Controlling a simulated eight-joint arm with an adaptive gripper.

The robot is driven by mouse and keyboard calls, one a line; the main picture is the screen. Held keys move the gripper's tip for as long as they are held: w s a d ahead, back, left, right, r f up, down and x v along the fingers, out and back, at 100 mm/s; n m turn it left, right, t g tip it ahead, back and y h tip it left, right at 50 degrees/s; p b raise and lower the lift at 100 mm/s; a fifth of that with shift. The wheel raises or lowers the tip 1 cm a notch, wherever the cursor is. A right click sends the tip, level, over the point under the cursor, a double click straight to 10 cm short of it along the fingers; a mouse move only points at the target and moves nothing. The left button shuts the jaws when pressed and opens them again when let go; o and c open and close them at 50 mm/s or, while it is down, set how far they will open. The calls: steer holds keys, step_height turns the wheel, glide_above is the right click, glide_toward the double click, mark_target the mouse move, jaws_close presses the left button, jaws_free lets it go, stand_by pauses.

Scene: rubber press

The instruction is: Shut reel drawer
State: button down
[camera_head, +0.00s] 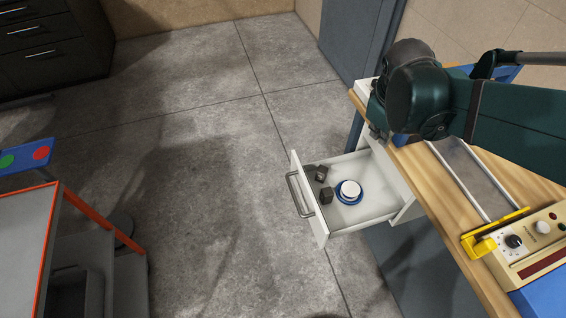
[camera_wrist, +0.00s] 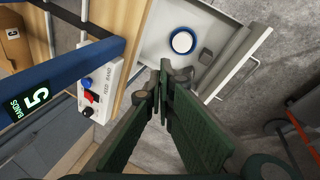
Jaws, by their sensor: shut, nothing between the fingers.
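The white drawer (camera_head: 382,206) stands pulled out from under the wooden bench, its front panel (camera_head: 314,222) and grey bar handle (camera_head: 298,196) facing left over the floor. It holds a blue-and-white reel (camera_head: 350,190) and small dark cubes (camera_head: 327,195). The wrist view also shows the open drawer (camera_wrist: 156,48), the reel (camera_wrist: 182,42), a dark cube (camera_wrist: 206,56) and the handle (camera_wrist: 236,80) at its outer end. My gripper (camera_wrist: 162,80) is shut and empty, its tips appearing just below the drawer in that view.
The wooden bench top (camera_head: 424,172) carries a yellow part (camera_head: 490,236) and a control box (camera_head: 530,240). A box with buttons (camera_wrist: 94,80) is on the bench side in the wrist view. An orange-edged cart (camera_head: 25,225) stands at left. The floor before the drawer is clear.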

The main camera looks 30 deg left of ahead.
steer(key=a+f+n+h, duration=0.1)
steer(key=a+f+n, duration=0.35)
steer(key=a, duration=0.55)
steer(key=a+f+n, duration=0.3)
steer(key=a+f, duration=0.3)
steer(key=a, duration=0.4)
steer(key=s+a+f+n+h, duration=0.1)
steer(key=s+a+f+n, duration=0.2)
steer(key=a+f, duration=0.3)
steer(key=s+a+f+n+h+p, duration=0.1)
steer(key=s+a+f+n, duration=0.2)
steer(key=a+f, duration=0.3)
steer(key=a, duration=0.3)
steer(key=shift+a+f+g, duration=0.3)
steer(key=shift+a+f, duration=0.05)
steer(key=shift+a, duration=0.05)
steer(key=shift+f, duration=0.15)
steer(key=w+d+f+b, duration=0.2)
steer(key=w+d+f, duration=0.3)
steer(key=f, duration=0.4)
steer(key=shift+w+d, duration=0.2)
steer(key=shift+d, duration=0.05)
